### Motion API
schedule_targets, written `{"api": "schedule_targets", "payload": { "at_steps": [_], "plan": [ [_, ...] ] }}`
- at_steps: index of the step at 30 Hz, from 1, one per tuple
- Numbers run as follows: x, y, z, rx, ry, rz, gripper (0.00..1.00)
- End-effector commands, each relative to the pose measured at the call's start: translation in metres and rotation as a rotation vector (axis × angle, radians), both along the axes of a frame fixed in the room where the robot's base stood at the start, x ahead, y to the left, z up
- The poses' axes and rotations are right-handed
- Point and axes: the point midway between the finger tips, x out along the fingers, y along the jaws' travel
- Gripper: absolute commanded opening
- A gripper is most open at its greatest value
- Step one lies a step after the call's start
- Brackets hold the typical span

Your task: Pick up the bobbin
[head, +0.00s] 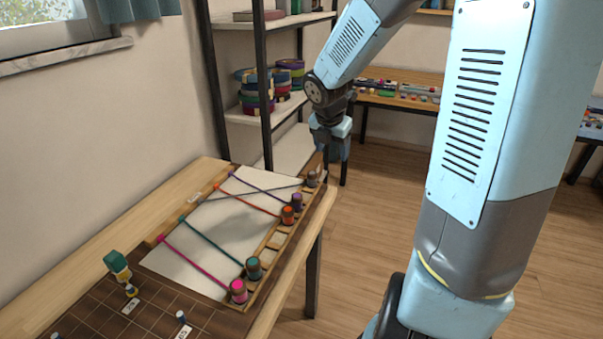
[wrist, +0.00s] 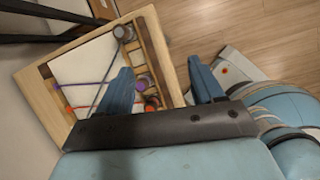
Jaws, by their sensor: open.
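Several bobbins with coloured cords sit along the right edge of a braiding board (head: 200,262) on the table. They are pink (head: 238,291), teal (head: 253,268), orange (head: 288,215), purple (head: 297,201) and grey (head: 312,178). My gripper (head: 335,158) is open and empty, above the far right corner near the grey bobbin. In the wrist view, the fingers of my gripper (wrist: 163,78) are spread wide. The grey bobbin (wrist: 123,33) lies beyond them to the left; the purple bobbin (wrist: 144,82) and orange bobbin (wrist: 152,103) appear beside the left finger.
A green and yellow object (head: 118,265) stands on the dark gridded mat (head: 155,318) at the near left. A shelf (head: 270,112) with stacked coloured spools rises behind the table. Open floor (head: 385,190) lies right of the table.

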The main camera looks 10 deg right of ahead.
Motion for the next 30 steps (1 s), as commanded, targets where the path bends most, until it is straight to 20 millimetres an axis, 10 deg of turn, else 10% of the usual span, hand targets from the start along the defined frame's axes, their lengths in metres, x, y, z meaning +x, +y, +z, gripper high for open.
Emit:
{"api": "schedule_targets", "payload": {
  "at_steps": [13,30],
  "plan": [
    [0.068,0.004,-0.045,-0.063,0.021,0.825,0.67],
    [0.088,0.008,-0.074,-0.082,-0.001,0.947,0.67]
  ]
}}
